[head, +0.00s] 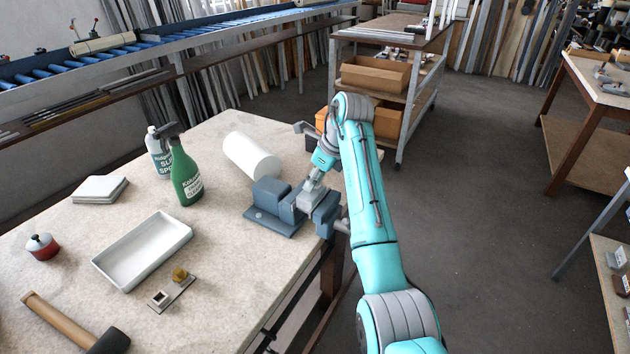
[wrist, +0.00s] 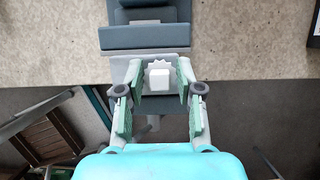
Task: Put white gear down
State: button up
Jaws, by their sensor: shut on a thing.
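My gripper (wrist: 160,82) is shut on the white gear (wrist: 159,77), with a green-padded finger on each side of it. The gear has a toothed edge and a raised, squarish white middle. In the head view my gripper (head: 312,188) is at the blue-grey vise (head: 268,215) on the table's right edge. The vise (wrist: 148,35) also shows just beyond the gear in the wrist view. I cannot tell whether the gear touches the vise. In the head view the gear is too small and covered to make out clearly.
On the table (head: 235,265) are a white tray (head: 125,270), a small plate with a yellow piece (head: 180,274), a hammer (head: 60,318), a red pot (head: 42,247), a green spray bottle (head: 186,178) and a white roll (head: 252,157). The table's middle front is clear.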

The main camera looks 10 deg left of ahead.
jog(key=shift+f, duration=0.4)
jog(key=shift+s+d+f, duration=0.1)
jog(key=shift+s+f, duration=0.05)
jog(key=shift+f, duration=0.5)
jog(key=o, duration=1.1)
jog(key=shift+f, duration=0.1)
jog(key=shift+o, duration=0.2)
jog(key=shift+f, duration=0.1)
jog(key=shift+r, duration=0.25)
